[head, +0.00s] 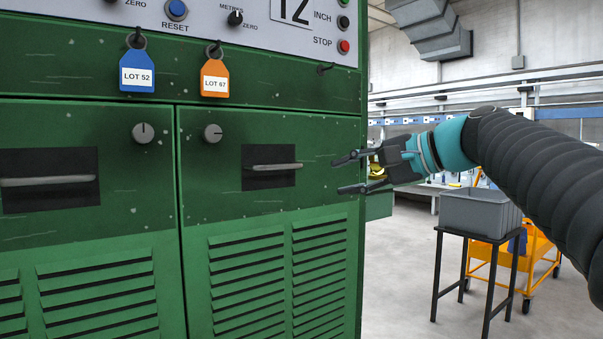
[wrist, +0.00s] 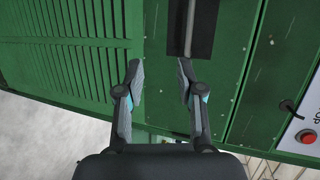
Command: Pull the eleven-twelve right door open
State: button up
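The right door (head: 215,190) of the green machine is shut, flush with the left door (head: 150,215). Its grey bar handle (head: 272,167) crosses a dark recess; the handle also shows in the wrist view (wrist: 190,28). A round knob (head: 213,132) sits at the door's upper left, its mark lying sideways. My gripper (head: 348,174) is open and empty, to the right of the handle and apart from it. In the wrist view my open fingers (wrist: 160,68) point at the door, with the handle beyond them, nearly in line with the right finger.
Above the doors a panel (head: 270,25) carries a 12 plate and buttons. A blue LOT 52 tag (head: 137,72) and an orange LOT 67 tag (head: 214,79) hang there. A grey bin (head: 480,212) on a dark stand and an orange cart (head: 540,250) stand right. Floor between is clear.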

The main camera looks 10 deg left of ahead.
aim_at(282, 166)
jog(key=shift+g+y, duration=0.3)
jog(key=shift+y, duration=0.4)
jog(key=r+x, duration=0.1)
jog(key=x, duration=0.4)
jog(key=r+x, duration=0.1)
jog(key=x, duration=0.4)
jog(key=r+x, duration=0.1)
jog(key=x, duration=0.4)
jog(key=shift+w+a+r+p, duration=0.25)
jog(key=shift+w+r+p, duration=0.05)
grip_shut()
